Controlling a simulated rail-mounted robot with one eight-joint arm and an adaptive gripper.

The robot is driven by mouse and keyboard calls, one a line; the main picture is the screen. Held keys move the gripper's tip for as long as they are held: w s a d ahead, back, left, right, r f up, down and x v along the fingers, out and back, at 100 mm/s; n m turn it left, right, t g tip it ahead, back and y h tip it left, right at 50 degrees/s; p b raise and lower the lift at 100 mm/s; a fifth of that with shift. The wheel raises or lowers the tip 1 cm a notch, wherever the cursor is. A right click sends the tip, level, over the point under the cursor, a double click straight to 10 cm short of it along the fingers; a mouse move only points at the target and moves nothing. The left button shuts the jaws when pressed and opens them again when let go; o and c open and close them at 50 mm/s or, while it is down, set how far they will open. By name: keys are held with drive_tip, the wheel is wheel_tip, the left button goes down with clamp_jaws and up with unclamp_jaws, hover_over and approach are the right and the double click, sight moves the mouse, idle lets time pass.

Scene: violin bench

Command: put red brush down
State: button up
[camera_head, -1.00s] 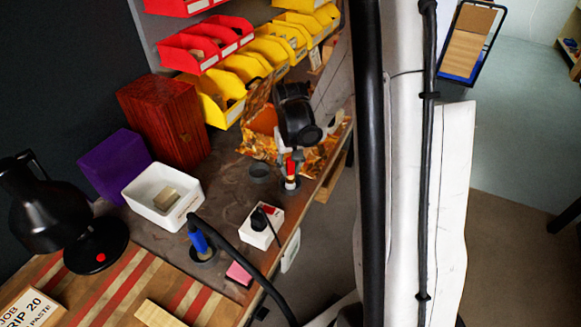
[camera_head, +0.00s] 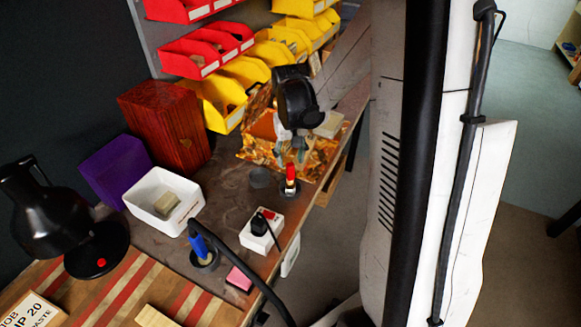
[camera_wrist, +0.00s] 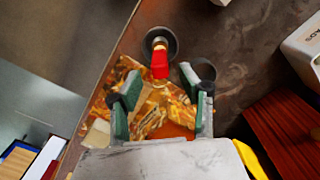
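The red brush (camera_head: 290,173) stands upright in a dark round holder (camera_head: 289,190) near the bench's front edge. In the wrist view the red end of the brush (camera_wrist: 159,66) points toward my palm, and its other end sits in the dark holder (camera_wrist: 152,36). My gripper (camera_wrist: 160,72) is open, with green-padded fingers spread to either side in that view and nothing between the pads. In the head view my gripper (camera_head: 292,157) is just behind and above the brush, apart from it.
A second dark round holder (camera_head: 260,178) stands empty beside the brush. Crumpled gold foil (camera_head: 256,146) lies behind. A white switch box (camera_head: 261,230), a blue-handled tool (camera_head: 198,243) and a white tray (camera_head: 143,208) are in front. The wooden box (camera_head: 170,125) stands left.

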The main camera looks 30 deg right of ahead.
wheel_tip(320, 180, up, 6)
drive_tip(key=shift+f, duration=0.2)
drive_tip(key=shift+a+r, duration=0.15)
drive_tip(key=shift+r, duration=0.15)
drive_tip(key=s+a+r+n+t, duration=0.1)
drive_tip(key=s+a+r+t, duration=0.2)
drive_tip(key=s+a+r, duration=0.2)
drive_tip(key=s+a+r+n+t, duration=0.1)
drive_tip(key=s+a+r+t, duration=0.3)
drive_tip(key=s+a, duration=0.6)
drive_tip(key=shift+s+r+n, duration=0.4)
drive_tip(key=shift+s+r, duration=0.05)
drive_tip(key=shift+r, duration=0.35)
drive_tip(key=shift+c, duration=0.2)
